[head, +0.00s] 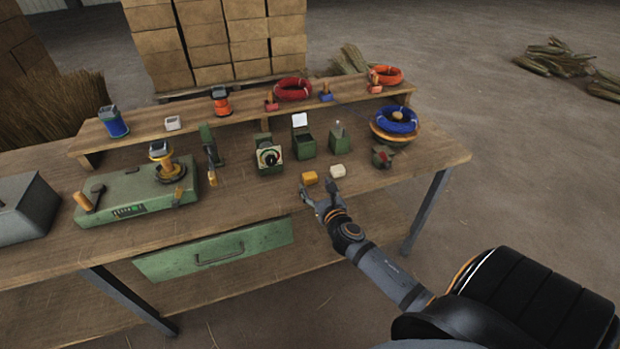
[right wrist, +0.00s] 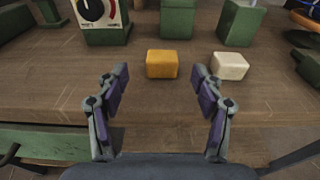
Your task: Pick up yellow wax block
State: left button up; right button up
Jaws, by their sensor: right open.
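The yellow wax block (head: 310,178) lies on the workbench top near its front edge. It also shows in the right wrist view (right wrist: 162,64), centred ahead of the fingers. A cream block (head: 338,171) lies just to its right, apart from it, and shows in the right wrist view too (right wrist: 230,66). My right gripper (head: 319,190) is open and empty, just in front of the yellow block. In the right wrist view its two fingers (right wrist: 161,84) are spread wide with the block beyond their tips. My left gripper is not in view.
A dial box (head: 269,157) and green holders (head: 304,146) stand behind the blocks. A green winding machine (head: 135,192) is at left. A raised shelf (head: 250,122) with spools and coils runs along the back. The wood around the blocks is clear.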

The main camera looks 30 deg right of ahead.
aim_at(312, 179)
jog(key=x, duration=0.7)
jog(key=shift+d+f, duration=0.15)
jog(key=shift+d, duration=0.05)
jog(key=shift+s, duration=0.2)
jog(key=shift+c, duration=1.2)
jog(key=c, duration=0.9)
